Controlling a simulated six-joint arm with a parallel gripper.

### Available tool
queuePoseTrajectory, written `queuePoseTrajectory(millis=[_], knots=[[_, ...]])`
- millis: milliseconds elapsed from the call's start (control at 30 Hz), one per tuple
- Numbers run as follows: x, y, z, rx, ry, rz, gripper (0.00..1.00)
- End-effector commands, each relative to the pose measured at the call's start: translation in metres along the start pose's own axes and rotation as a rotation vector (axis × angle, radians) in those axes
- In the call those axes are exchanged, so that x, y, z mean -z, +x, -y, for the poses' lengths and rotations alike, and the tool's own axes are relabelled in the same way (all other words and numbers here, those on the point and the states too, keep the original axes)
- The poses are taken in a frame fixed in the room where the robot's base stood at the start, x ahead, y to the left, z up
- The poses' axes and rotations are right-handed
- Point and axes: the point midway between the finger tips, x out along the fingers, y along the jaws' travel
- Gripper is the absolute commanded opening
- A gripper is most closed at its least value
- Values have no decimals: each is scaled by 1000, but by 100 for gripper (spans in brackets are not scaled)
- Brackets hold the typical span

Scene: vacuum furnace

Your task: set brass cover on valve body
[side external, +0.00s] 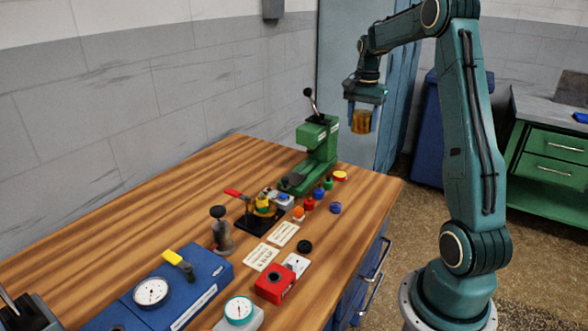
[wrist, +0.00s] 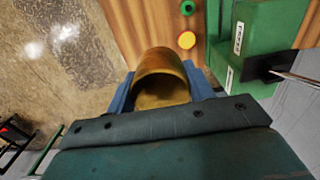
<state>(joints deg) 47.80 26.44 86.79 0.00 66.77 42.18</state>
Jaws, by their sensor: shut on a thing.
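The brass cover (side external: 361,122) is a gold-brown, round, hollow piece. My gripper (side external: 362,117) is shut on it and holds it in the air beyond the bench's far right edge, near the green press. In the wrist view the cover (wrist: 160,70) sits between the two blue fingers of my gripper (wrist: 162,92), and its hollow inside shows. I cannot tell for certain which bench item is the valve body. A small yellow-and-black assembly (side external: 263,206) stands by a red-handled clamp (side external: 234,193) on a black base, well away from the cover.
The green press (side external: 318,150) with its lever stands at the bench's back. Several coloured knobs (side external: 319,193) lie before it. A grey fitting with a black knob (side external: 222,236), cards, a red box (side external: 275,285) and a blue gauge box (side external: 185,285) fill the front. The back left wood is clear.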

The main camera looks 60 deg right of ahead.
Motion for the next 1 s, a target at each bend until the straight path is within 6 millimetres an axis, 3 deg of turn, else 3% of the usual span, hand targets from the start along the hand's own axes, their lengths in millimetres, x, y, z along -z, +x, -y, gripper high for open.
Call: queuePoseTrajectory(millis=[633,867,1000], knots=[[-7,3,8,0,-14,0,24],[-36,14,39,-1,-68,1,24],[-66,25,66,-1,-118,1,24]])
